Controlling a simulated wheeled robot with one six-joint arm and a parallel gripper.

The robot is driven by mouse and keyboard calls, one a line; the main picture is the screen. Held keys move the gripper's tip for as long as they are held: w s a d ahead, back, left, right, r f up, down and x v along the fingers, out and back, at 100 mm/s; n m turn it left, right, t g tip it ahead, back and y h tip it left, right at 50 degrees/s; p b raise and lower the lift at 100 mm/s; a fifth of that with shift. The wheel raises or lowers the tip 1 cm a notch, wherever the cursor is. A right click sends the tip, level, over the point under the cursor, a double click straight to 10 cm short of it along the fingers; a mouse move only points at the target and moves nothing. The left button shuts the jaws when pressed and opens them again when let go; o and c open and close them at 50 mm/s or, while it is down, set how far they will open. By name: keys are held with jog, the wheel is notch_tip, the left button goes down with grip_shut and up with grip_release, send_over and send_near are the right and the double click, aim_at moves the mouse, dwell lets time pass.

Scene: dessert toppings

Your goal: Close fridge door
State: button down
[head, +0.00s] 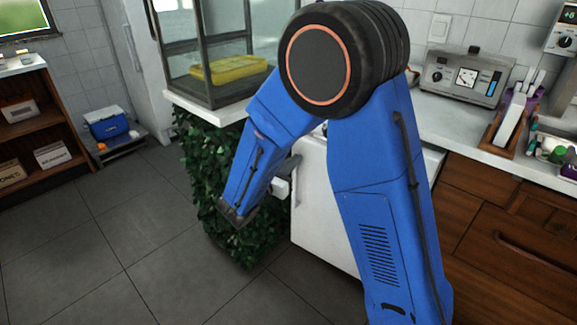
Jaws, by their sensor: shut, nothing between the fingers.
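A white fridge-like unit (316,210) stands low under the counter, in the middle of the head view. My blue arm covers much of its front, so I cannot tell how far its door is open. A small pale handle-like part (281,187) juts out at its left edge, partly behind my forearm. My gripper (237,214) is the dark end of the arm, pointing down and left in front of the leafy panel. It is shut and empty, and appears apart from the white unit.
A glass case (212,90) with a yellow item (228,69) stands above the leafy panel (205,165). Wooden drawers (500,235) are at the right. A tall white unit (150,75) and blue cooler (107,124) are behind. The grey floor (110,225) at left is clear.

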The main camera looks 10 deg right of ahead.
aim_at(313, 145)
jog(key=x, duration=0.8)
jog(key=shift+w+d, duration=0.25)
jog(key=shift+w+d+m+g+h, duration=0.5)
jog(key=shift+w+d+g, duration=0.1)
jog(key=shift+w+d, duration=0.45)
jog(key=shift+a, duration=0.1)
